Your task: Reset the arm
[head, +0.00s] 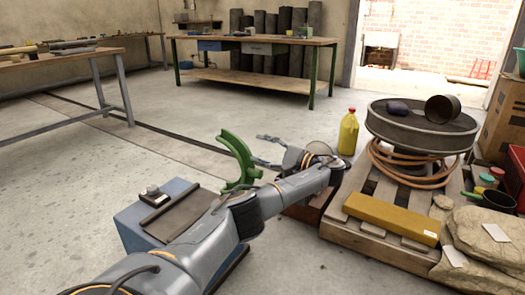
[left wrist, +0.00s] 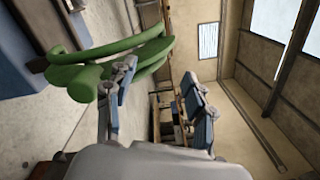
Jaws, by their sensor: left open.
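My left arm reaches in from the bottom left of the head view. Its gripper (head: 262,150) is open near the middle of the picture, with nothing seen between the fingers. In the left wrist view the two fingers (left wrist: 160,95) stand wide apart. My right gripper does not show.
The blue stand (head: 130,228) is left of my arm. A wooden pallet (head: 345,238) at the right bears a yellow bar (head: 390,216), a dark round drum (head: 420,130) and sacks (head: 485,238). A yellow bottle (head: 348,134) stands behind. A workbench (head: 270,80) is at the back; open floor lies between.

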